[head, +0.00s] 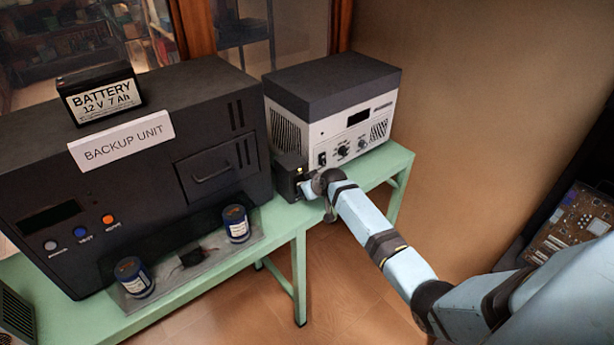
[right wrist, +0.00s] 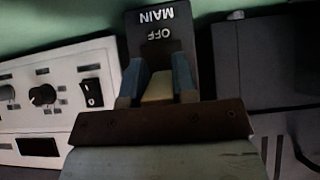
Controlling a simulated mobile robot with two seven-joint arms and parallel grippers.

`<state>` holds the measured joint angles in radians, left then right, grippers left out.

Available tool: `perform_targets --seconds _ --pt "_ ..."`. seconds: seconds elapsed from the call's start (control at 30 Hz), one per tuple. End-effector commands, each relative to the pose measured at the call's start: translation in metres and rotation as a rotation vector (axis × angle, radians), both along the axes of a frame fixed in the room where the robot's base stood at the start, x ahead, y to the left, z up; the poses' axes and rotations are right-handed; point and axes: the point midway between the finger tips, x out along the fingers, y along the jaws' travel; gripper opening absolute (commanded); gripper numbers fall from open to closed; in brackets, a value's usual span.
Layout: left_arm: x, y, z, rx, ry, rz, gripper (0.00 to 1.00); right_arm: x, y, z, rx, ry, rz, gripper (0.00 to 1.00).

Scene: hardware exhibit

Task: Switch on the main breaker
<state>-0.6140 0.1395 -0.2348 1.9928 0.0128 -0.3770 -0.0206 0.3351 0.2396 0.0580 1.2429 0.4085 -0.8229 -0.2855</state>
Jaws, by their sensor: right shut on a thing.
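The main breaker (head: 289,174) is a small dark box on the green table, at the front left corner of the grey and white unit. In the right wrist view the breaker (right wrist: 160,22) shows upside down, with the words MAIN and OFF on its dark face. My right gripper (head: 306,189) reaches it from the right. In the right wrist view my right gripper (right wrist: 158,82) has its blue fingers on either side of a pale lever (right wrist: 158,87) and is shut on it. The lever's lower part is hidden by the gripper. My left gripper is not in view.
The grey and white unit (head: 335,103) with knobs and a rocker switch stands behind the breaker. The large black backup unit (head: 130,190) stands to the left, with a battery (head: 99,93) on top.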

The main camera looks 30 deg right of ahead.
Motion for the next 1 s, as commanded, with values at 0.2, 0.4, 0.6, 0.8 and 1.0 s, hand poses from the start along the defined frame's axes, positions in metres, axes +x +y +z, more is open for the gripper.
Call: perform_targets --seconds 0.2,0.4,0.6,0.8,1.0 --pt "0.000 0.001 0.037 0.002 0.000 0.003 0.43 0.002 -0.001 0.013 -0.012 0.150 -0.001 0.00" --pt "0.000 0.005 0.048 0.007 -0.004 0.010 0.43 0.003 0.000 0.013 -0.018 0.237 -0.001 0.00" --pt "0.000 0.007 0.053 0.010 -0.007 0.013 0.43 0.003 0.000 0.012 -0.020 0.278 -0.002 0.00" --pt "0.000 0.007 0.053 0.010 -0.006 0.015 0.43 0.003 0.000 0.011 -0.021 0.290 -0.002 0.00" --pt "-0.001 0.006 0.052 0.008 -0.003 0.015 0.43 0.003 0.000 0.011 -0.021 0.289 -0.002 0.00"
